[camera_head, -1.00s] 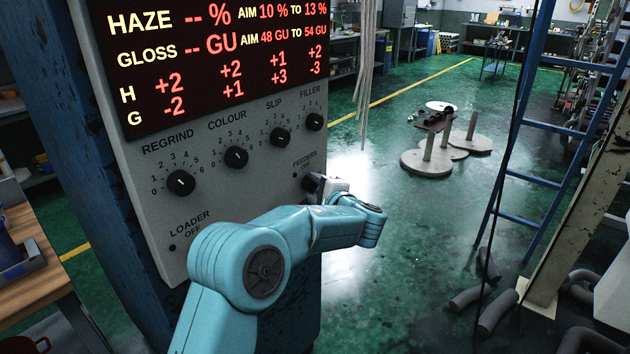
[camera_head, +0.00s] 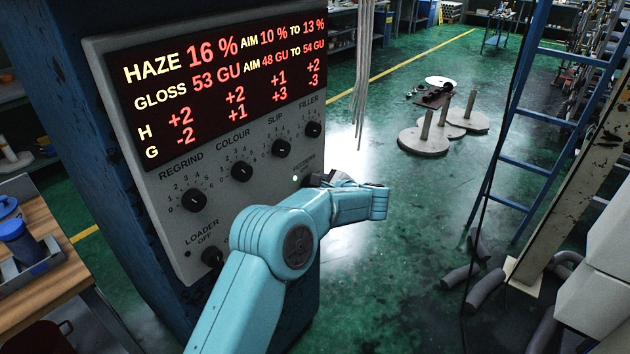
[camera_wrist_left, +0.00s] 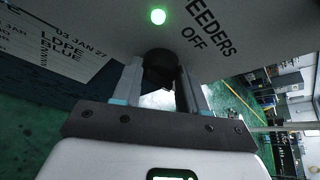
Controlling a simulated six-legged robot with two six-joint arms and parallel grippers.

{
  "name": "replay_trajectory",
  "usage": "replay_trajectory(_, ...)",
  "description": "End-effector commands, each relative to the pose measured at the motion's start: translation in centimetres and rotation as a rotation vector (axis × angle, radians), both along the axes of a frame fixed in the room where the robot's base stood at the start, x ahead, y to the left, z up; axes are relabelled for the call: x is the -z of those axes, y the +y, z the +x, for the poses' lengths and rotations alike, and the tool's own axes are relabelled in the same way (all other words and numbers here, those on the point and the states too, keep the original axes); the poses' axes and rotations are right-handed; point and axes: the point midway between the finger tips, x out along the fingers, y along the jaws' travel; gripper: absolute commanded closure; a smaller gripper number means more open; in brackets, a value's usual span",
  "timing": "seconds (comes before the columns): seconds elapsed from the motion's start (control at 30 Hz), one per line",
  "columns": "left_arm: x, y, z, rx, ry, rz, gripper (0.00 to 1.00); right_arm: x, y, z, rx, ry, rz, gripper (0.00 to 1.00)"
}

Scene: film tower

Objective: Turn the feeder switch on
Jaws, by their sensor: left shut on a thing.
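The feeder switch is a black knob (camera_wrist_left: 158,68) on the grey panel, below the printed "FEEDERS OFF" label. My left gripper (camera_wrist_left: 157,88) is shut on this knob, with one finger on each side of it in the left wrist view. In the head view the left gripper (camera_head: 318,180) is at the right edge of the grey panel (camera_head: 225,215), mostly hidden by my own wrist. The feeder lamp (camera_wrist_left: 158,16) glows green; it also shows lit in the head view (camera_head: 295,179). My right gripper is not in view.
The display (camera_head: 220,85) reads haze 16 % and gloss 53 GU. Several dials such as the regrind dial (camera_head: 193,200) and the loader switch (camera_head: 213,256) are beside my arm. A blue ladder (camera_head: 540,110) stands at right. The green floor between is mostly open.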

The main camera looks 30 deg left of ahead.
Motion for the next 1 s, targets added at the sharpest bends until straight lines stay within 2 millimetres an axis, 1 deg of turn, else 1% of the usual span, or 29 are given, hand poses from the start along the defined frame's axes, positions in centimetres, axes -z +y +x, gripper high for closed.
replay_trajectory(0.1,-0.19,-0.06,0.11,0.003,0.009,0.002,0.88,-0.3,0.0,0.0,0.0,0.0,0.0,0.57)
replay_trajectory(0.5,-0.13,-0.05,0.11,0.003,0.014,0.003,0.88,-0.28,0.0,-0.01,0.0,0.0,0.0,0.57)
replay_trajectory(0.53,-0.12,-0.05,0.1,0.003,0.014,0.003,0.48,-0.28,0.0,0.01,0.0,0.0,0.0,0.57)
replay_trajectory(0.57,-0.13,-0.04,0.09,0.002,0.013,0.003,0.38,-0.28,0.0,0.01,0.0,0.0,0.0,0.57)
replay_trajectory(0.6,-0.11,-0.03,0.08,0.002,0.014,0.003,0.33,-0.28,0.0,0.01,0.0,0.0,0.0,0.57)
replay_trajectory(0.87,-0.05,-0.04,0.04,0.001,0.015,0.002,0.33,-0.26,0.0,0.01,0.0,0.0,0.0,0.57)
replay_trajectory(1.0,-0.38,-0.97,-0.2,0.002,0.014,0.002,0.33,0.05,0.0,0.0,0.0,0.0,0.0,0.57)
